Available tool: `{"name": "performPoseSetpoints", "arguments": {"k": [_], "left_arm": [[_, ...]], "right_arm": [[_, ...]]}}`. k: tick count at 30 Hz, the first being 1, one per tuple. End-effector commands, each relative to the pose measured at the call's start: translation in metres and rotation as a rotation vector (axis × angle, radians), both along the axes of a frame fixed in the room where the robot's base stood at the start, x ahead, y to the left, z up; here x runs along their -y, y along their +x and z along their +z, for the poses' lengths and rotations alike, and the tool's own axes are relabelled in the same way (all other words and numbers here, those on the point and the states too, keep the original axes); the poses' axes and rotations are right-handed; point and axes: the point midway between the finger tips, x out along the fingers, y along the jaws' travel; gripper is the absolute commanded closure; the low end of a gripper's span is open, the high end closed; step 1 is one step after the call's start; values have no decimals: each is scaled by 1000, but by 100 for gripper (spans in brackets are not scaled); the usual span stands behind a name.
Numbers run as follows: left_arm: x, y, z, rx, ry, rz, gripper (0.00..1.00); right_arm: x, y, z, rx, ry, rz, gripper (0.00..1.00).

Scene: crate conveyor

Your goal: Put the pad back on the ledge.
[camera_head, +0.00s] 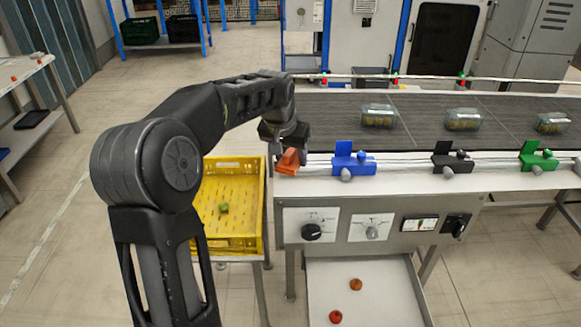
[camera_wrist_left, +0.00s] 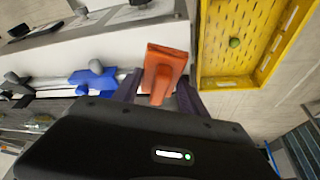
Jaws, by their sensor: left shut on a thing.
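The pad is taken to be the orange piece (camera_head: 288,163) at the left end of the conveyor's front ledge (camera_head: 400,183). In the left wrist view the orange pad (camera_wrist_left: 165,62) sits between the fingers of my left gripper (camera_wrist_left: 158,92), which is shut on it. In the head view my left gripper (camera_head: 287,148) points down over the ledge's left end, just left of the blue clamp-like piece (camera_head: 353,163). I cannot tell whether the pad touches the ledge. My right gripper is not in view.
A yellow crate (camera_head: 262,205) holding a green round item (camera_head: 224,207) stands left of the conveyor. A black piece (camera_head: 452,163) and a green piece (camera_head: 537,160) sit farther right along the ledge. Clear containers (camera_head: 378,116) stand on the belt. A lower tray (camera_head: 385,300) holds two reddish items.

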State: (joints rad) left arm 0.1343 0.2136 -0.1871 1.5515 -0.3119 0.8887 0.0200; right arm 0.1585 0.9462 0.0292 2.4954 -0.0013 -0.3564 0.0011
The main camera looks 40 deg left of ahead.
Motion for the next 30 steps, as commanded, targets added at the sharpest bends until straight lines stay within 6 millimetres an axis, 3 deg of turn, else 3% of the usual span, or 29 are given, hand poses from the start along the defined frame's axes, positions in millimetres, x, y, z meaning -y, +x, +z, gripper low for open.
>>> {"name": "performPoseSetpoints", "arguments": {"k": [7,15,30], "left_arm": [[0,0,-4,-1,0,0,88],[0,0,-35,-1,0,0,88],[0,0,-45,0,0,0,88]], "right_arm": [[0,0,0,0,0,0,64],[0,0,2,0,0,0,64],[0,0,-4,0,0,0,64]]}}
